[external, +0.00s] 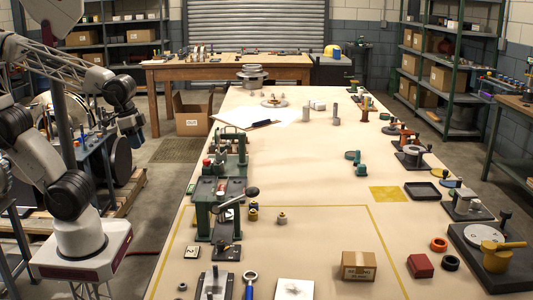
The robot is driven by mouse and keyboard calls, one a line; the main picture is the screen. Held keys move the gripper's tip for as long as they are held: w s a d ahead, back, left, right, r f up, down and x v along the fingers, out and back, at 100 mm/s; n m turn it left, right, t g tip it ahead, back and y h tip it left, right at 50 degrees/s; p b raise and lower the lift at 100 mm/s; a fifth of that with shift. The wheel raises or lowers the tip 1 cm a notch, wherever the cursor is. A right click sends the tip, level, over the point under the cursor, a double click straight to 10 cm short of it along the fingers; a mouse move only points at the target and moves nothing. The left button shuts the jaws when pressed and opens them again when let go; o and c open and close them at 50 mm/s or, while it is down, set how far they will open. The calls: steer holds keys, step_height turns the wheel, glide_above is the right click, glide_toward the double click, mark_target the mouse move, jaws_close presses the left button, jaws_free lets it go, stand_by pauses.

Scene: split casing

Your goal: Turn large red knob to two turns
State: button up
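My arm stands at the left, and my gripper (133,130) hangs off the left side of the long table, above the floor. It is small and dark here, and I cannot tell whether its fingers are open or shut. A green machine (203,213) on the table's left edge carries a small red part (221,187) and a black ball-ended lever. Another red spot (207,163) shows just behind it. I cannot make out for sure which red part is the large red knob. My gripper is apart from all of these.
The long table (315,185) holds a bearing box (358,265), a red block (420,265), an orange ring (439,244) and a blue-handled ring tool (249,285) near the front. Several fixtures line its right edge. The table's middle is mostly clear.

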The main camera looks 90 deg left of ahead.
steer(key=shift+o, duration=1.1)
steer(key=shift+w+a, duration=0.25)
steer(key=shift+w, duration=0.1)
steer(key=o, duration=0.3)
steer(key=w+a+n, duration=0.2)
steer(key=w+a, duration=0.1)
steer(key=w+a+f+n, duration=0.1)
steer(key=w+a+n, duration=0.1)
steer(key=w+a, duration=0.1)
steer(key=w+a+n, duration=0.2)
steer(key=w+a, duration=0.1)
steer(key=shift+f+g, duration=0.4)
steer(key=shift+o, duration=0.2)
steer(key=n+g, duration=0.2)
steer(key=n, duration=1.3)
glide_above(207, 160)
step_height(207, 160, down, 15)
steer(key=shift+f, duration=0.1)
steer(key=shift+s+a+f, duration=0.1)
steer(key=shift+a+f, duration=0.05)
steer(key=shift+a, duration=0.1)
steer(key=shift+f, duration=0.15)
steer(key=shift+f, duration=3.75)
